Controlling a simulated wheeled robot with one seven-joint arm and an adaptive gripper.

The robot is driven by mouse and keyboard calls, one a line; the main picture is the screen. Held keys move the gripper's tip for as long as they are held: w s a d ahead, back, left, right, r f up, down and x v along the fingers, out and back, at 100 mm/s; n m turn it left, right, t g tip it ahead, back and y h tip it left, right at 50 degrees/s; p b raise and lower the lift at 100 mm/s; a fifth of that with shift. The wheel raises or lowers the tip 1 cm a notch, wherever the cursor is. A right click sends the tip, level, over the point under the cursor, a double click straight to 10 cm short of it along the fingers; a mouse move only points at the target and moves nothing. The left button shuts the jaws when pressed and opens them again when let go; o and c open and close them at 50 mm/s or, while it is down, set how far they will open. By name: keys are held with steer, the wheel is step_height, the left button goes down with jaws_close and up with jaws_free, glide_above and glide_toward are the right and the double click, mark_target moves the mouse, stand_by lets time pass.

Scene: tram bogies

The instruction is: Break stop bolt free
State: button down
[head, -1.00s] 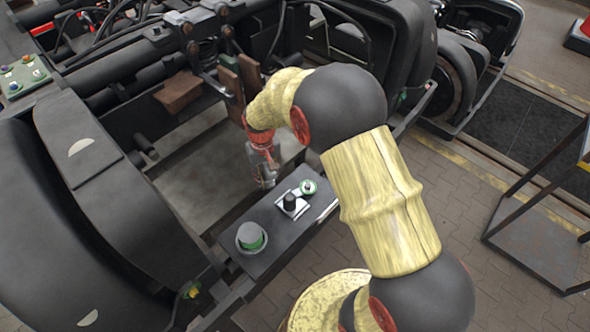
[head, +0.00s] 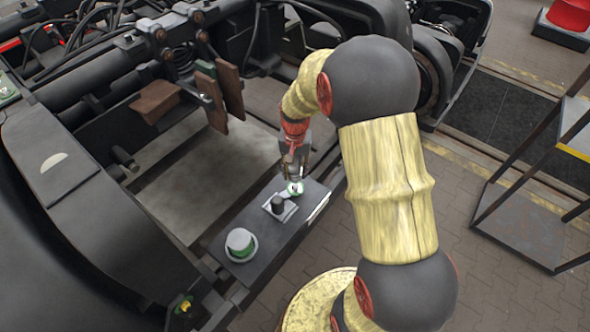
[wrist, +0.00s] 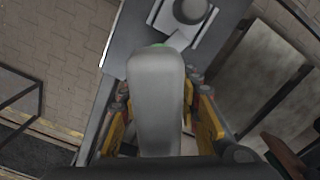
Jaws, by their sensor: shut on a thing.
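My gripper (wrist: 160,125) is shut on a long grey round-ended tool (wrist: 157,85), which lies between its yellow-padded fingers. In the head view my gripper (head: 294,162) points down over the right end of a dark beam. The tool's end is at or just above a small green-ringed fitting (head: 297,187), likely the stop bolt; I cannot tell whether they touch. In the wrist view only a green edge of this fitting (wrist: 158,45) shows past the tool. A dark knob on a pale plate (head: 278,204) and a larger grey green-ringed cap (head: 240,243) stand on the same beam (head: 262,262).
Brown blocks (head: 219,92) and black bogie frame parts (head: 90,215) lie left and behind. Hoses run across the far frame. A metal stand (head: 530,220) is at the right. Paved floor (head: 470,270) between arm and stand is clear.

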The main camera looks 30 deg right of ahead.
mark_target(295, 185)
stand_by(0.3)
steer(key=shift+f+b, duration=1.65)
steer(key=shift+f, duration=1.7)
steer(key=n+p, duration=0.1)
steer(key=n, duration=0.5)
steer(key=shift+n+p, duration=0.65)
steer(key=shift+n, duration=2.95)
steer(key=shift+r+p, duration=2.1)
steer(key=shift+r, duration=0.95)
